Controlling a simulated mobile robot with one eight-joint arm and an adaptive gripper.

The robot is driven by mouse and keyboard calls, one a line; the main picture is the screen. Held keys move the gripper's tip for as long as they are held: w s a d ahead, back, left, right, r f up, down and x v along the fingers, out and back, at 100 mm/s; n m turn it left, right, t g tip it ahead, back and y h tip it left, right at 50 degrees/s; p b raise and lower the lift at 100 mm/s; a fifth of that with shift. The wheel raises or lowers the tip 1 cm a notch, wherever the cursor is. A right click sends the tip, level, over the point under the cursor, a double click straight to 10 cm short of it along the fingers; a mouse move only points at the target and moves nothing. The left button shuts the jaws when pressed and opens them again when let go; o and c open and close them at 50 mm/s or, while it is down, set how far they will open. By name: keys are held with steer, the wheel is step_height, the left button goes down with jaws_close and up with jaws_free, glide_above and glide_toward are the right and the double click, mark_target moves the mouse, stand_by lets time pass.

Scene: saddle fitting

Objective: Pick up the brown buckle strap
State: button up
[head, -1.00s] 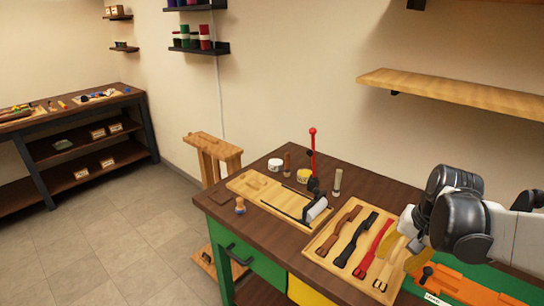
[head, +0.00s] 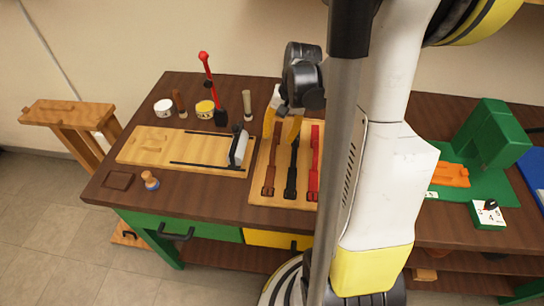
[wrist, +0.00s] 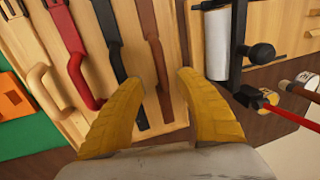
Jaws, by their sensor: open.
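The brown buckle strap (head: 270,172) lies on a light wooden board (head: 259,201), leftmost of the straps in the head view. In the wrist view the brown strap (wrist: 152,40) runs down between the two yellow fingers, with its lower end showing between them. My gripper (head: 281,134) is open above the board, over the far part of the brown strap. In the wrist view my gripper (wrist: 158,78) has one finger on each side of the strap. No grip on it shows. I cannot tell the height of the fingertips above the board.
A black strap (head: 291,175) and a red strap (head: 314,165) lie beside the brown one. A board with a roller (head: 238,148) stands left, near a red-handled tool (head: 209,75).

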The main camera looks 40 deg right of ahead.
mark_target(275, 143)
steer(key=f+b, duration=0.2)
steer(key=f, duration=0.1)
steer(key=w+f, duration=0.1)
steer(key=f, duration=0.1)
steer(key=shift+a+b, duration=0.35)
steer(key=shift+b, duration=0.05)
jaws_close()
